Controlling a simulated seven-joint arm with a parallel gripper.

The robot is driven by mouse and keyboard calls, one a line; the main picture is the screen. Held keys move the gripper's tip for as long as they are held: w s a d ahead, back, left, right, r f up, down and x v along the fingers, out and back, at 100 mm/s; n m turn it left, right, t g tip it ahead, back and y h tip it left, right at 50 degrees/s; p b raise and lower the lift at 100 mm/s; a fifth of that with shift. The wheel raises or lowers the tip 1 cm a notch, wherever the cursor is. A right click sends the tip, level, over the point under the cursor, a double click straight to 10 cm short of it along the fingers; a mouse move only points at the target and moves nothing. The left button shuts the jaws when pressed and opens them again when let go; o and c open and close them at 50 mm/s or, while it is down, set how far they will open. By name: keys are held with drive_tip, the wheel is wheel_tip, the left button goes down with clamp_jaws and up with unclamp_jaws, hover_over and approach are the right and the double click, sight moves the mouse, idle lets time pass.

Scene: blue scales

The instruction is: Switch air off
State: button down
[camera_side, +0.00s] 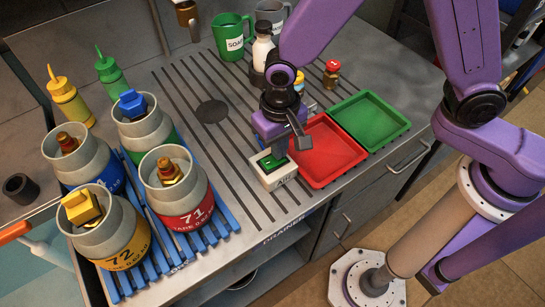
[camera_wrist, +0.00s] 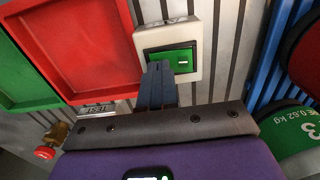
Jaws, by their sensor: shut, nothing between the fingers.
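The air switch is a white box (camera_side: 285,179) with a green rocker (camera_side: 268,161) on its top, standing on the grooved drainer between the blue rack and the red tray. In the wrist view the green rocker (camera_wrist: 183,56) sits in a dark frame on the white box (camera_wrist: 190,35). My gripper (camera_side: 278,150) is shut and empty, with its fingers pointing down at the switch. In the wrist view its closed fingertips (camera_wrist: 158,68) overlap the near left edge of the rocker. I cannot tell whether they touch it. Part of the rocker is hidden behind the fingers.
A red tray (camera_side: 335,180) lies close right of the switch, with a green tray (camera_side: 398,138) beyond it. Several numbered pots stand left on a blue rack (camera_side: 222,226). A bottle (camera_side: 262,48) and a green mug (camera_side: 222,42) stand behind my gripper. The grooved drainer (camera_side: 236,165) is clear left of the switch.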

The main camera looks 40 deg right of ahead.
drive_tip(key=shift+r, duration=3.1)
drive_tip(key=s+d+r+n, duration=0.3)
drive_tip(key=s+d+n, duration=0.3)
drive_tip(key=d, duration=0.5)
drive_tip(key=s+d+r+n, duration=0.3)
drive_tip(key=s+d+n, duration=0.3)
drive_tip(key=s+d, duration=0.4)
drive_tip(key=shift+s+d+r+n, duration=0.3)
drive_tip(key=shift+s+d, duration=0.05)
drive_tip(key=shift+d, duration=0.55)
